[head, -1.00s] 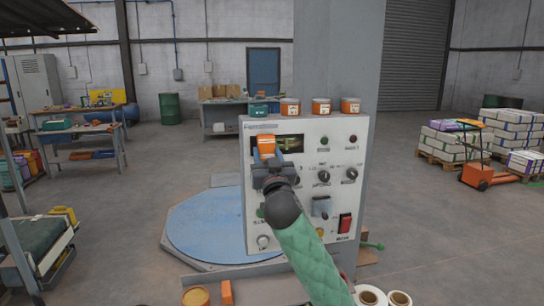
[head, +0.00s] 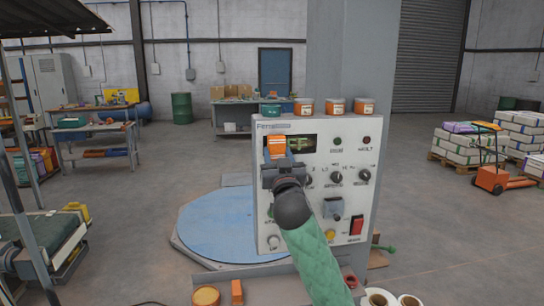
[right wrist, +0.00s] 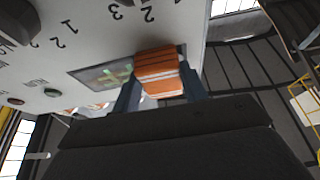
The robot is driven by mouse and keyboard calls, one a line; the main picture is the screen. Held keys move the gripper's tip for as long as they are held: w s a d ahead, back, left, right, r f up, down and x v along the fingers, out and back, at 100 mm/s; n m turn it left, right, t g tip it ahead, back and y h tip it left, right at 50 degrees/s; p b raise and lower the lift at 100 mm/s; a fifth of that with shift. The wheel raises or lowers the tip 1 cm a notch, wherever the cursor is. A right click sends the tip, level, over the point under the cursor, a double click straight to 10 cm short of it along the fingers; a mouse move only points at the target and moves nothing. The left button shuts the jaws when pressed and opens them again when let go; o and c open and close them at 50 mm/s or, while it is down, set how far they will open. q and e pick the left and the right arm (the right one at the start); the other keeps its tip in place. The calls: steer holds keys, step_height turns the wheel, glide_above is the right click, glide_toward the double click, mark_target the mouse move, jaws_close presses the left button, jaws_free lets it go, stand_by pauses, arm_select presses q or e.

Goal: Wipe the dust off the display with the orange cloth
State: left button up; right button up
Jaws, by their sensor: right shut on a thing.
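The control panel's display (head: 305,143) is a small dark screen at the upper left of a pale panel. It looks dull, with yellow-green marks. My right gripper (head: 277,160) is shut on the orange cloth (head: 277,145), a folded pad with pale stripes. The cloth is in front of the display's left part and hides it. In the right wrist view the cloth (right wrist: 158,73) sits between the fingers over one end of the display (right wrist: 98,76). I cannot tell whether it touches the screen. My left gripper is not in view.
The panel (head: 315,220) has knobs, lamps and a red switch (head: 356,226) below and right of the display. Several small tubs (head: 335,106) stand along its top. A blue round turntable (head: 215,225) lies behind and left of it.

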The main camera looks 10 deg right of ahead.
steer(key=shift+w+d+p, duration=0.2)
steer(key=shift+d+p, duration=0.6)
steer(key=shift+d, duration=4.75)
steer(key=s, duration=0.6)
steer(key=shift+p, duration=0.45)
steer(key=shift+d, duration=0.1)
